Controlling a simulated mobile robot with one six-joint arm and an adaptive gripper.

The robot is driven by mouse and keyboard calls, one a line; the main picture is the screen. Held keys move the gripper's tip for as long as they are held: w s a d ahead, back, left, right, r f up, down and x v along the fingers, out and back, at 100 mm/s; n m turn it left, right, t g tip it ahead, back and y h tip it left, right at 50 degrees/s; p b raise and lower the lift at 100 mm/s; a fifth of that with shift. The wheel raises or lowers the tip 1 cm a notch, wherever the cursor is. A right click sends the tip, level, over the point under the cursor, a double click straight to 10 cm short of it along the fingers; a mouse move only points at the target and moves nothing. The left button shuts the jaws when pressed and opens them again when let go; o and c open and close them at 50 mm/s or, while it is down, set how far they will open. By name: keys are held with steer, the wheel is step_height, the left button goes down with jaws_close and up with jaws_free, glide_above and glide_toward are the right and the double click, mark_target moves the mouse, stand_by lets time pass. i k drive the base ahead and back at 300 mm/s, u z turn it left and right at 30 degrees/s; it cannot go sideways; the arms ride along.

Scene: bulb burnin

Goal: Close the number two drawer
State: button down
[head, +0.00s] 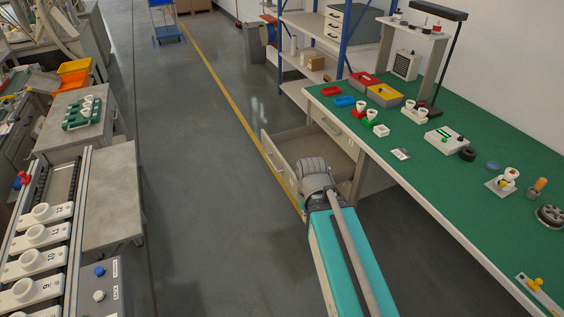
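An open drawer (283,165) sticks out from the cabinet under the green-topped bench (450,190), toward the aisle. Its front panel faces left, and the inside that shows looks empty. No number can be read on it. My gripper's fingers do not show.
The bench holds red and yellow bins (383,95), bulb holders and a black lamp (440,50). A shelf rack (300,60) stands behind. A conveyor with numbered white holders (38,235) and a grey table (105,190) stand left. The grey floor aisle (200,180) between is clear.

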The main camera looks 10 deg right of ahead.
mark_target(283, 150)
steer(key=u, duration=0.15)
steer(key=i, duration=0.95)
steer(key=u, duration=0.3)
